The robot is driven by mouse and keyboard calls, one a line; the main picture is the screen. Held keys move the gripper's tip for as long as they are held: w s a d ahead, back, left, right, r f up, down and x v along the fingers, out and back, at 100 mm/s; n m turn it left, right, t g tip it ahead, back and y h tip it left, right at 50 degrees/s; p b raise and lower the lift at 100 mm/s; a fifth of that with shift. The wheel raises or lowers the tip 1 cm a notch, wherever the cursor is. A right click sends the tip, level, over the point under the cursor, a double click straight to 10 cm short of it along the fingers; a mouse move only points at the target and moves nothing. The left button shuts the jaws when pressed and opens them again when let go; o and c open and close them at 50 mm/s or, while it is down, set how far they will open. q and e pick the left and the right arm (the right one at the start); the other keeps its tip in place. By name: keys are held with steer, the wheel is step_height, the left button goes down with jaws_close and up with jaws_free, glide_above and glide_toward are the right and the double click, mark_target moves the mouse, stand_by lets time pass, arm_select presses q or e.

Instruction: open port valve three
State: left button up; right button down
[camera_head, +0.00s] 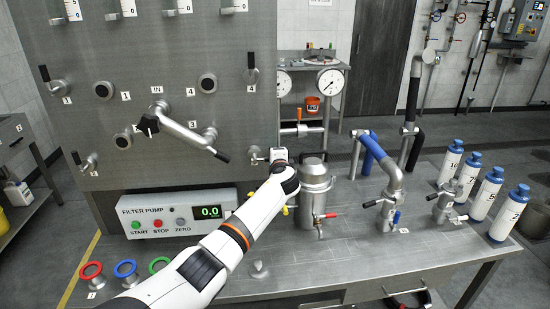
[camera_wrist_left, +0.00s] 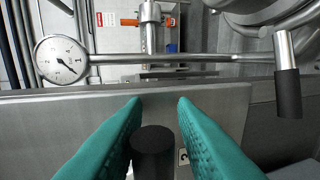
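My left gripper (camera_wrist_left: 158,105) shows in the left wrist view with two teal fingers apart. A black handle end (camera_wrist_left: 153,152) lies between them, with no clear grip on it. A small number tag (camera_wrist_left: 183,157) beside it is hard to read. The upper right valve lever (camera_head: 251,66) stands upright. My right gripper is not in view.
A steel vessel (camera_head: 314,188) stands right of my left wrist. Gauges (camera_head: 330,82) are behind it. Blue-capped bottles (camera_head: 486,194) stand at the right. A filter pump box (camera_head: 178,214) and coloured rings (camera_head: 125,268) are at the left. Another black handle (camera_wrist_left: 287,95) shows in the wrist view.

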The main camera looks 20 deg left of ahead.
arm_select(q)
steer(key=shift+o, duration=1)
steer(key=shift+r, duration=0.1)
steer(key=b+v, duration=0.1)
steer(key=v, duration=1.1)
